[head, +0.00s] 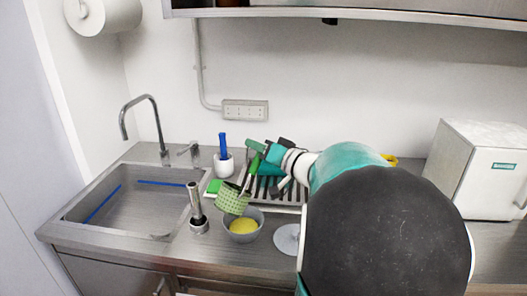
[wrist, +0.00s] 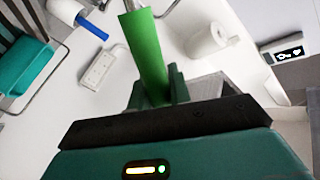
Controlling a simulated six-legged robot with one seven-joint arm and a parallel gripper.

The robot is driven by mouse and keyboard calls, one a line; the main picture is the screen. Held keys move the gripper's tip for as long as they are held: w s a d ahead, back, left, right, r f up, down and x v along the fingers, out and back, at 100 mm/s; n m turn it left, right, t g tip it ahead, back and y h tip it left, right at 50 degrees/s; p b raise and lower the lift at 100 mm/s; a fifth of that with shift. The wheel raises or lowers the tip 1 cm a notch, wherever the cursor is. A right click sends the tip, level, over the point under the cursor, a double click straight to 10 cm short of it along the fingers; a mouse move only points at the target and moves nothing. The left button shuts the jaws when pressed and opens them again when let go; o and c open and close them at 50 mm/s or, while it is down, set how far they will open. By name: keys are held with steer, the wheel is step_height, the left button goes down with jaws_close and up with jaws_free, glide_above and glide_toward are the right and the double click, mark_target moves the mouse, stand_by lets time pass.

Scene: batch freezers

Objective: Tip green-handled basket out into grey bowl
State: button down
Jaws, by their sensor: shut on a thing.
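The green-handled basket (head: 231,199) is pale green with a mesh pattern and hangs tilted over the grey bowl (head: 259,216) in the head view. Yellow contents (head: 243,226) lie in the bowl. My gripper (head: 256,160) is shut on the basket's green handle, above and right of the bowl. The wrist view shows the green handle (wrist: 147,58) standing between my gripper's fingers (wrist: 160,90). The inside of the basket is hidden, so I cannot tell whether anything is left in it.
A sink (head: 140,205) with a tap (head: 156,120) is at left. A metal stick-like tool (head: 197,210) stands left of the bowl. A white pot (head: 223,164) with a blue handle and a slatted rack (head: 250,190) are behind. A white box (head: 478,165) stands at right.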

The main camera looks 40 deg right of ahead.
steer(key=s+a+r+n, duration=0.1)
steer(key=a+r+n, duration=0.1)
steer(key=a+n, duration=0.5)
steer(key=shift+a+n, duration=0.3)
steer(key=shift+a, duration=0.45)
steer(key=shift+s, duration=0.1)
